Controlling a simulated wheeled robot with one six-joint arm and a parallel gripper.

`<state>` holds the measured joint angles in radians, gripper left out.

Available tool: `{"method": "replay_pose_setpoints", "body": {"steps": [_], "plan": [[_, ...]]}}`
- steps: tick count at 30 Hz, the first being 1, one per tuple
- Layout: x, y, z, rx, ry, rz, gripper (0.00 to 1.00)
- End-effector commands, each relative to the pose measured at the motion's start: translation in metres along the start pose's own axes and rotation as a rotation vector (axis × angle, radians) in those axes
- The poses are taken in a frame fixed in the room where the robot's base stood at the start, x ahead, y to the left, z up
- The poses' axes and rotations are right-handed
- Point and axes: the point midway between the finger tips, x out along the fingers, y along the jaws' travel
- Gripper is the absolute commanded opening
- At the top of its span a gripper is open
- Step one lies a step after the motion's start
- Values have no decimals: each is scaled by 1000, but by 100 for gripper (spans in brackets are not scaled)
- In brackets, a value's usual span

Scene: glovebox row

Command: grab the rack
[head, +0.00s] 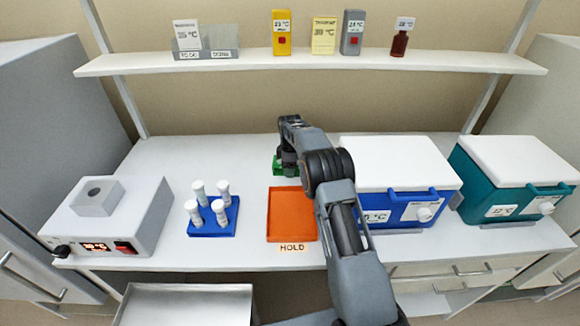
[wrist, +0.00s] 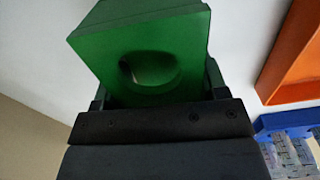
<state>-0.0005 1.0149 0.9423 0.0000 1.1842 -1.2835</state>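A green block with a round hole (wrist: 185,30), which looks like a small rack, fills the upper middle of the wrist view. In the head view its green side (head: 277,166) shows low at the back of the bench, partly hidden by my gripper (head: 287,160). My gripper's dark fingers (wrist: 157,95) are at the block, one along its right side and one near its lower left. The block looks slightly turned against the gripper. Whether the fingers press on it is hidden. A blue rack (head: 213,232) with several white tubes stands left of the orange tray.
An orange tray (head: 292,216) marked HOLD lies in front of the green block. A blue cooler box (head: 405,208) and a teal one (head: 510,175) stand to the right. A heater box (head: 115,222) stands at left. A shelf (head: 310,64) runs above. The bench behind the blue rack is clear.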

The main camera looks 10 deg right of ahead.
Motion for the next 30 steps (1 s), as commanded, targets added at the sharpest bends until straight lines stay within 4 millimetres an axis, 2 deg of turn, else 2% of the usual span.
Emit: {"method": "replay_pose_setpoints", "body": {"steps": [1, 8, 20, 26, 30], "plan": [[0, 0, 0, 0, 0, 0, 61], [0, 0, 0, 0, 0, 0, 39], [-7, 0, 0, 0, 0, 2, 39], [-33, 1, 0, 0, 1, 5, 39], [-53, -17, 7, 0, 1, 4, 39]]}}
